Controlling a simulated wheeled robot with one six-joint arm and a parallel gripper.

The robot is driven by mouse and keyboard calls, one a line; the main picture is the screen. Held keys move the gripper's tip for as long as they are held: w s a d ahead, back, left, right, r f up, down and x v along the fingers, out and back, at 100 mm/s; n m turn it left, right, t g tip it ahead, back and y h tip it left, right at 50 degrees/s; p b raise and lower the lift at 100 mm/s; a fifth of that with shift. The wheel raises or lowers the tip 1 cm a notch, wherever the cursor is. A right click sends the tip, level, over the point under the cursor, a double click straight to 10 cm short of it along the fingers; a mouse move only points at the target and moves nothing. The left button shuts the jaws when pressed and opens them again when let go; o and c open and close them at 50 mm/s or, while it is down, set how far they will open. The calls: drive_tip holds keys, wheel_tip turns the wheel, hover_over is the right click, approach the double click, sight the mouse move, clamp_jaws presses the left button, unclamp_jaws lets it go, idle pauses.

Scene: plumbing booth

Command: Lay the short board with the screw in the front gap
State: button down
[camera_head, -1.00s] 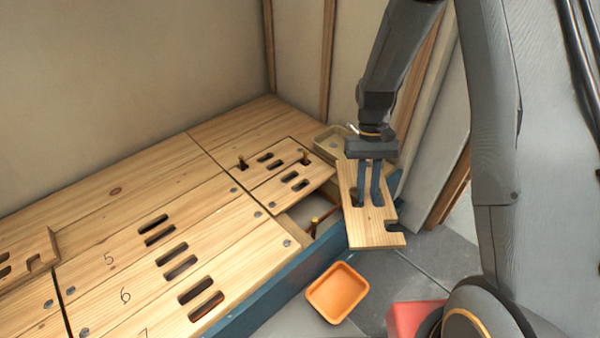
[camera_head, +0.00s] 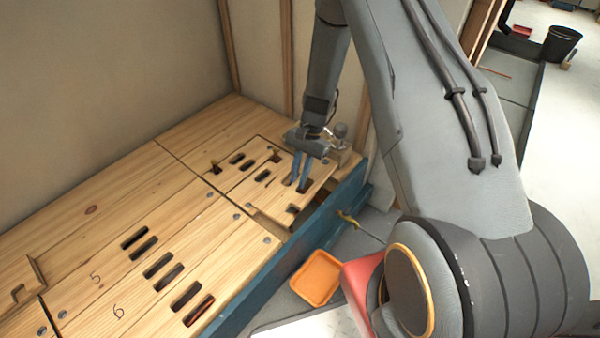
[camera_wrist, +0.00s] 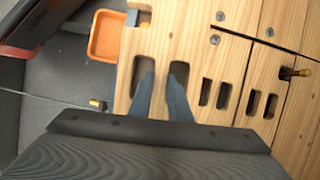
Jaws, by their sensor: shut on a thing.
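The short wooden board (camera_head: 272,204) has two slots and a notch at its near end. My gripper (camera_head: 296,186) has its blue fingers down in those slots and is shut on the board. The board is over the front gap (camera_head: 284,236), beside the neighbouring short board (camera_head: 228,177), and looks nearly level with it. I cannot tell whether it rests or hovers slightly. A dark opening shows past its near end. In the wrist view the held board (camera_wrist: 166,42) lies alongside the slotted neighbour. I cannot make out a screw on the held board.
A blue beam (camera_head: 305,245) edges the floor, with a small brass part (camera_head: 347,217) on its outer side. An orange tray (camera_head: 317,278) and a red box (camera_head: 362,283) stand outside it. Slotted long boards (camera_head: 110,250) cover the left. Wall studs rise behind.

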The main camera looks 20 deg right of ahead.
drive_tip(key=shift+w+d+f+m, duration=0.15)
drive_tip(key=shift+f+m, duration=0.15)
drive_tip(key=shift+m, duration=0.1)
wheel_tip(320, 180, down, 5)
drive_tip(key=b, duration=0.3)
idle(0.4)
idle(0.6)
drive_tip(key=shift+f+b, duration=0.35)
drive_tip(key=shift+f, duration=1.5)
idle(0.9)
drive_tip(key=c, duration=1.6)
unclamp_jaws()
drive_tip(key=shift+o, duration=0.2)
